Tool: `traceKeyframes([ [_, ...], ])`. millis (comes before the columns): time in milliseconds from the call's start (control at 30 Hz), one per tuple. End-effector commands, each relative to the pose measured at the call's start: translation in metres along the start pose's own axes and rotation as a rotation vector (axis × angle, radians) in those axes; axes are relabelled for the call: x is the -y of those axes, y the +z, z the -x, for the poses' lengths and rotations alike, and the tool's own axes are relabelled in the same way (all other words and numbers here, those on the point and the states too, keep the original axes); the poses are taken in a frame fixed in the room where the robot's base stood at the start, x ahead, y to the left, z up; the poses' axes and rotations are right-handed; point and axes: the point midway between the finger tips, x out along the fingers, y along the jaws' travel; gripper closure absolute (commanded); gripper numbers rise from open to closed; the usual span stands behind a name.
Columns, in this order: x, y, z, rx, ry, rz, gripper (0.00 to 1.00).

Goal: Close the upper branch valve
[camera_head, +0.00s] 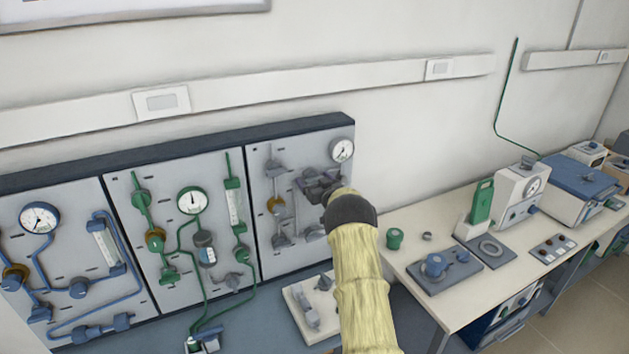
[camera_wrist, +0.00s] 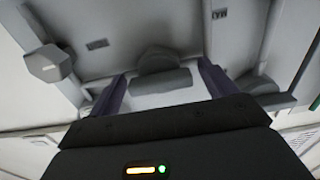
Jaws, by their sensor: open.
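My gripper (camera_head: 314,182) is at the grey right-hand panel (camera_head: 262,185), below and left of its gauge. In the wrist view my gripper (camera_wrist: 161,88) has its two dark fingers apart, with a grey valve handle (camera_wrist: 162,80) in the gap between them. Whether the fingers touch it cannot be told. This looks like the upper branch valve, mostly hidden by my gripper in the head view. More grey valves (camera_head: 282,240) sit lower down.
A round gauge (camera_head: 342,150) is close to my gripper. In the wrist view a grey hexagonal knob (camera_wrist: 50,64) is at left. Green-piped (camera_head: 192,201) and blue-piped (camera_head: 39,218) panels stand further left. A white bench (camera_head: 400,262) with equipment is at right.

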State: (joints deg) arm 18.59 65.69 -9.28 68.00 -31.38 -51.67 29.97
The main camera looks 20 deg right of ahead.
Motion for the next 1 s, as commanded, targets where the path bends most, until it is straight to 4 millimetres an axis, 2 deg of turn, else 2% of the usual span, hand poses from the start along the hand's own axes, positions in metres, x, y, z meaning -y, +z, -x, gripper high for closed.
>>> traceKeyframes([
  [67,0.0001,-0.0001,0.0001,0.0,0.0,0.0,0.18],
  [200,0.0001,-0.0002,0.0001,0.0,0.0,0.0,0.46],
  [300,0.0001,-0.0002,0.0002,0.0,0.0,0.0,0.61],
  [667,0.0002,0.0022,0.0002,-0.001,-0.001,0.032,0.61],
  [1000,0.0011,0.0058,0.0,-0.003,-0.001,0.188,0.61],
])
